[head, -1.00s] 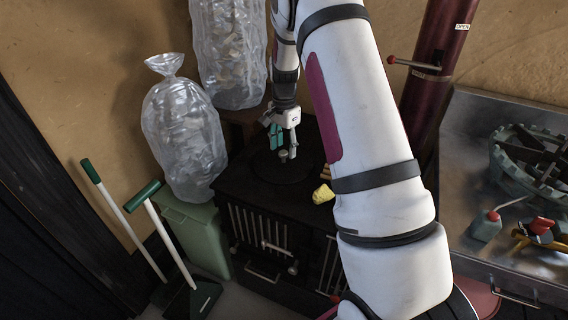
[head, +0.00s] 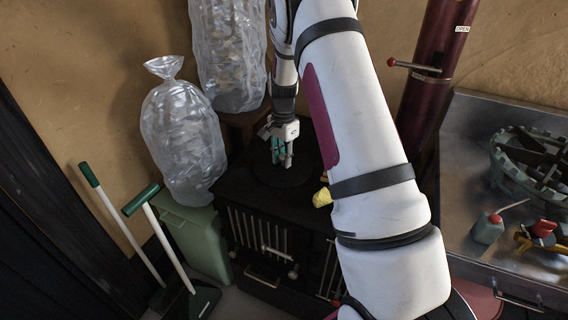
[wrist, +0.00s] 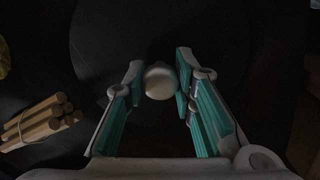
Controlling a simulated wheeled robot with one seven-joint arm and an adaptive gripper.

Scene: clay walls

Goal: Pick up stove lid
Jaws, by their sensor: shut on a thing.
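The stove lid is a dark round disc (wrist: 110,40) with a pale metal knob (wrist: 160,84) at its middle. In the head view the lid (head: 286,181) lies on top of the black stove (head: 232,196). My gripper (head: 283,163) points down over the lid's middle. In the wrist view the teal-padded fingers of my gripper (wrist: 160,76) are closed on the knob, one on each side. In the head view the fingers hide the knob. I cannot see a gap between lid and stove.
A tied bundle of sticks (wrist: 40,122) lies beside the lid. A yellow object (head: 322,197) is at the stove's right, partly behind my arm. Clear bags (head: 184,140) and a green bin (head: 200,235) stand left. A metal counter (head: 462,170) is right.

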